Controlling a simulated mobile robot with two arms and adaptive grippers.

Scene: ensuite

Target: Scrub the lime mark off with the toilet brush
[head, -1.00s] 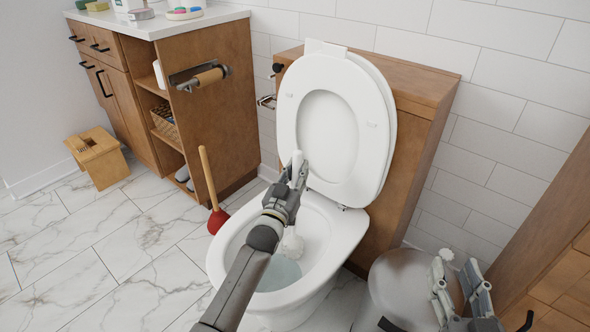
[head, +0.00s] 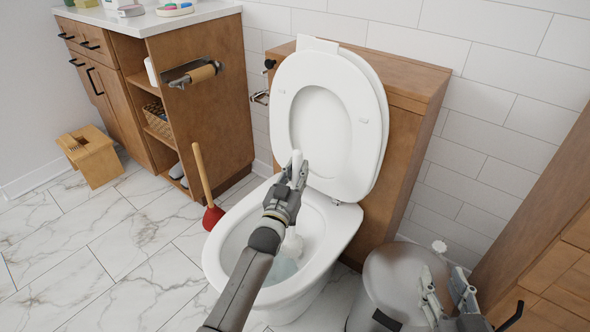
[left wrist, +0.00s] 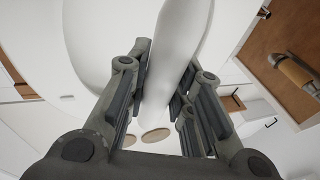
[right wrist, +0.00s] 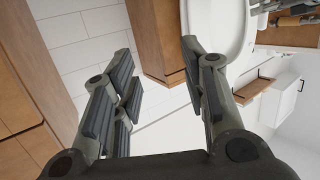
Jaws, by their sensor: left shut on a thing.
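The toilet (head: 340,228) stands against the wooden panel with its seat and lid (head: 325,125) raised. My left gripper (head: 289,185) is over the bowl, shut on the white handle of the toilet brush (head: 297,162). The brush's white head (head: 292,243) shows below the gripper, inside the bowl. In the left wrist view the handle (left wrist: 175,55) runs between the fingers. I cannot make out the lime mark; the arm and brush cover part of the bowl. My right gripper (head: 448,292) is open and empty above the grey bin at the right; the right wrist view (right wrist: 160,90) shows its fingers apart.
A red plunger (head: 213,216) with a wooden handle stands on the floor left of the toilet. A grey bin (head: 392,278) stands right of it. A wooden vanity (head: 215,120) and small stool (head: 90,155) are at the left. The marble floor at front left is clear.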

